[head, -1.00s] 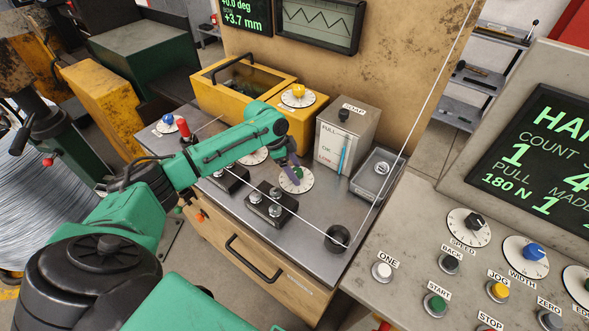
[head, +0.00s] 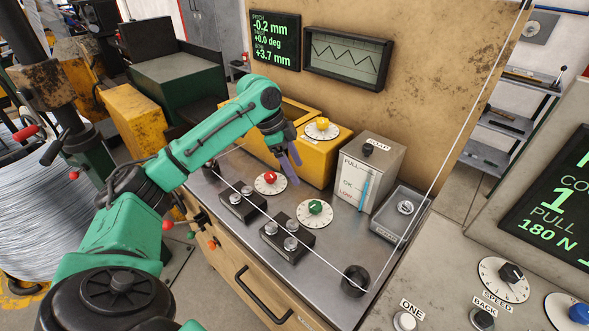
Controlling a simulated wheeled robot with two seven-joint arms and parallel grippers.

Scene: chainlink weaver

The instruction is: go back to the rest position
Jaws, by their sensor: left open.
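My left arm, green with black joints, comes in from the left and reaches over the steel bench (head: 340,243). My left gripper (head: 291,158) has purple fingers, is open and holds nothing that I can see. It hangs in front of the yellow box (head: 312,150), above and behind the red-knob dial (head: 270,181). The green-knob dial (head: 315,212) lies nearer, uncovered. My right gripper is not in view.
A grey soap box (head: 369,175) and a small tray (head: 402,213) stand at the right of the bench. Black blocks with metal rollers (head: 287,238) are in front. A thin wire runs round a black post (head: 355,281) and up. A control panel (head: 462,280) is at right.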

